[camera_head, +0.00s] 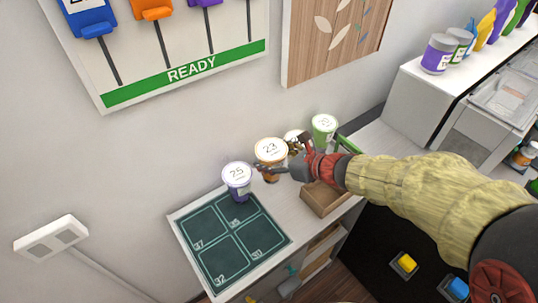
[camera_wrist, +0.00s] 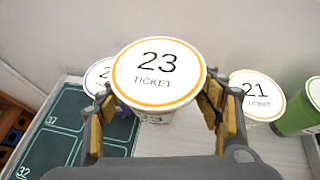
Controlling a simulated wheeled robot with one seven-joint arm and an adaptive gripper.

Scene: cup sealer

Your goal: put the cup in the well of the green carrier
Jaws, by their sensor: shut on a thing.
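My gripper (camera_head: 280,167) is shut on an orange-rimmed cup with a white lid marked 23 (camera_head: 271,151). In the wrist view this cup (camera_wrist: 158,72) stands between the two fingers, lid facing the camera. Its base is hidden, so I cannot tell whether it touches the counter. A green edge (camera_head: 347,145), perhaps the green carrier, shows behind my forearm in the head view. Its well is not visible.
A purple cup marked 25 (camera_head: 237,180) stands left, by the dark green numbered mat (camera_head: 176,216). A cup marked 21 (camera_wrist: 257,97) and a green cup (camera_head: 324,128) stand right. A wooden box (camera_head: 320,202) sits at the counter's front.

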